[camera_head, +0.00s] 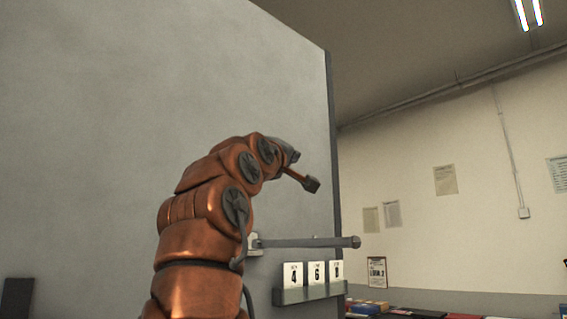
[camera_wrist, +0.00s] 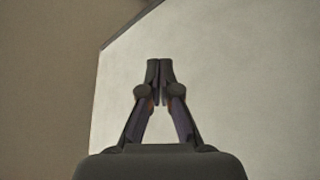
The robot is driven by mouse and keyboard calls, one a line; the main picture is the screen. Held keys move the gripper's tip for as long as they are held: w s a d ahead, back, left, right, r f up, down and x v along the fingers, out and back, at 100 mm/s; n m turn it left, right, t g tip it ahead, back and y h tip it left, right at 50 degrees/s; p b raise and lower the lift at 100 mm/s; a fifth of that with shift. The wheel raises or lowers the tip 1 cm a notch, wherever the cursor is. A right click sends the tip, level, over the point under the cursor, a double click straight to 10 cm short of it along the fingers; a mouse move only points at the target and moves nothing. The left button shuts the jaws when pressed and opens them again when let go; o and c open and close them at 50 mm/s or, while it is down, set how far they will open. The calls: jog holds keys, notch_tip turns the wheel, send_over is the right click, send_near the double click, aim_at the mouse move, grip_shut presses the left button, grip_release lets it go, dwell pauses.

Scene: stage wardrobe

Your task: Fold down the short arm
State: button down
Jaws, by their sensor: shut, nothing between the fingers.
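The short bar does not show in the wrist view.
A longer grey bar (camera_head: 305,242) juts level from a mount on the grey panel (camera_head: 120,90), below the short bar. Under it a ledge (camera_head: 310,293) holds numbered cards (camera_head: 317,273). Boxes (camera_head: 400,312) lie at the lower right. The air right of my gripper looks clear.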

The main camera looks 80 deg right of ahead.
jog(key=shift+s+a+f+m+g+b, duration=0.45)
jog(key=shift+s+f+m+b, duration=0.25)
jog(key=shift+b, duration=0.35)
